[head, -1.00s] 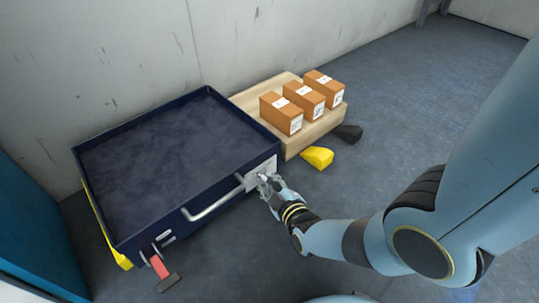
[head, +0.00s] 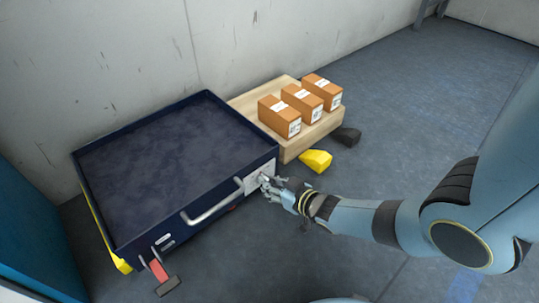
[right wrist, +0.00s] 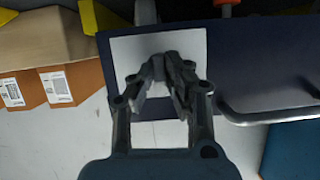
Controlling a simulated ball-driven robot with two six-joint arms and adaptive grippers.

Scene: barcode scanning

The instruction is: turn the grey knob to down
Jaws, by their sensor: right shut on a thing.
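The grey knob sits on a pale panel (head: 259,177) at the right end of the dark blue cart's front side. My right gripper (head: 266,182) is at this panel, its fingers closed together around the knob, which they mostly hide. In the right wrist view the fingers (right wrist: 166,66) come together in front of the white panel (right wrist: 128,48), and the knob between them cannot be made out clearly. Which way the knob points cannot be told. My left gripper is not in view.
The dark blue cart (head: 110,237) has a silver handle (head: 213,209) just left of the panel and a red pedal (head: 159,270). Several brown boxes (head: 323,89) stand on a wooden platform (head: 292,146) behind. Yellow (head: 316,161) and black wedges lie beside it. Floor to the right is clear.

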